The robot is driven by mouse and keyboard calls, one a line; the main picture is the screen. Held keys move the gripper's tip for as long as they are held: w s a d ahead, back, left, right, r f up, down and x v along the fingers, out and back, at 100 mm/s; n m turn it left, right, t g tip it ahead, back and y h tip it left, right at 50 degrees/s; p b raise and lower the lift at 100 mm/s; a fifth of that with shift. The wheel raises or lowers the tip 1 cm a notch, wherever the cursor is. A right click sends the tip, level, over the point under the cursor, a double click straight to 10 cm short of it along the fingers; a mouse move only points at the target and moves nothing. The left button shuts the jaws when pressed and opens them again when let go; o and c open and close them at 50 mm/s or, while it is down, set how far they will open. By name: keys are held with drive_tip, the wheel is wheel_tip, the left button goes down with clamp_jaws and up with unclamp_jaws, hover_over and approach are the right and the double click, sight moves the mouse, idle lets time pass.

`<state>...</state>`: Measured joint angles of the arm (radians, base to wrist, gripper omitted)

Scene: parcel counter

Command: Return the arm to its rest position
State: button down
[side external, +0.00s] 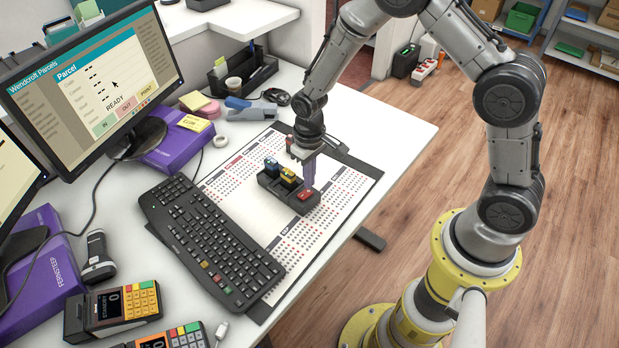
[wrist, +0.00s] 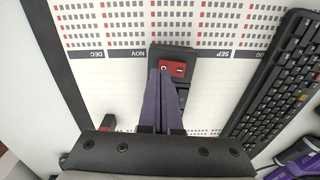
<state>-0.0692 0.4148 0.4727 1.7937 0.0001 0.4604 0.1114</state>
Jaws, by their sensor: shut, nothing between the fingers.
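My gripper (side external: 308,183) has purple fingers that point down over the black block (side external: 268,184) on the desk mat. In the wrist view the fingers of my gripper (wrist: 166,72) are together with nothing between them. Their tips appear at or just above the red switch (side external: 306,194) at the block's near right end. The red switch (wrist: 179,69) shows a light circle and a bar in the wrist view. A yellow switch (side external: 289,175) and a blue switch (side external: 271,165) sit further along the block. The fingers hide part of the block; I cannot tell if they touch it.
A black keyboard (side external: 205,240) lies left of the block on the calendar mat (side external: 345,180). A monitor (side external: 95,85), a purple box (side external: 172,148), a desk organizer (side external: 243,75) and a card terminal (side external: 112,308) stand around. The desk's right corner is clear.

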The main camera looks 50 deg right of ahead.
wheel_tip(320, 180, up, 7)
idle(4.8)
drive_tip(key=s+d+r+t, duration=0.2)
drive_tip(key=s+r+t, duration=0.3)
drive_tip(key=s+r, duration=1.5)
drive_tip(key=shift+s+d+r+t, duration=0.3)
drive_tip(key=shift+s+d+r, duration=0.05)
drive_tip(key=shift+s, duration=0.95)
